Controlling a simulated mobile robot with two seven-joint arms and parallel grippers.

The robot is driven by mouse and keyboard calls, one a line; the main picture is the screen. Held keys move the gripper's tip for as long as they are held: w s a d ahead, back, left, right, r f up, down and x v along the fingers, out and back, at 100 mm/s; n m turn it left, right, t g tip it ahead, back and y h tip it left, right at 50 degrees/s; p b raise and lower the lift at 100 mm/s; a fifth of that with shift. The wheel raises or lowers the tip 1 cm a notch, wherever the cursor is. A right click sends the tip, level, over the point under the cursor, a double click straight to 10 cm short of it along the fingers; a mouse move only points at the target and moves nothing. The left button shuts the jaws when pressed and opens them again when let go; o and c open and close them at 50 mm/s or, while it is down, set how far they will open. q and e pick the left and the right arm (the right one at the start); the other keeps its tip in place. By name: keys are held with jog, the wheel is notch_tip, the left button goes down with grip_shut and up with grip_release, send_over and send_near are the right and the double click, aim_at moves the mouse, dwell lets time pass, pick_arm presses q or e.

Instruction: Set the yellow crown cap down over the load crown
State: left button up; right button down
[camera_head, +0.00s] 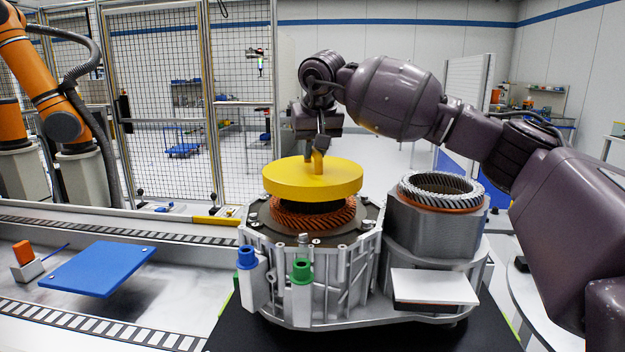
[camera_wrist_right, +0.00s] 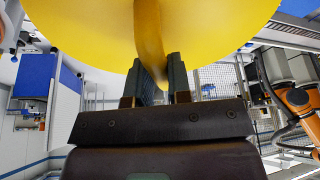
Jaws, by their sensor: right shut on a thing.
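The yellow crown cap (camera_head: 312,180) is a round disc with an upright handle on top. My right gripper (camera_head: 318,150) is shut on that handle from above. In the right wrist view the cap (camera_wrist_right: 95,30) fills the top, and its handle sits between the two fingers of the gripper (camera_wrist_right: 163,80). The load crown (camera_head: 312,217), a ring of copper-coloured windings, lies in the top of the large stator housing (camera_head: 310,265). The cap is over this crown, with a dark band between them; the windings show below its rim. I cannot tell whether they touch. My left gripper is not in view.
A second stator (camera_head: 440,225) with an uncovered winding ring stands close on the right. A blue plate (camera_head: 98,268) is over the conveyor on the left. An orange robot arm (camera_head: 45,90) stands behind.

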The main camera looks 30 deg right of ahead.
aim_at(313, 177)
notch_tip(313, 177, down, 2)
jog(key=shift+f, duration=0.1)
notch_tip(313, 177, down, 4)
jog(key=shift+f, duration=0.1)
dwell(0.4)
jog(key=c, duration=1.1)
grip_release()
jog(key=shift+o, duration=0.2)
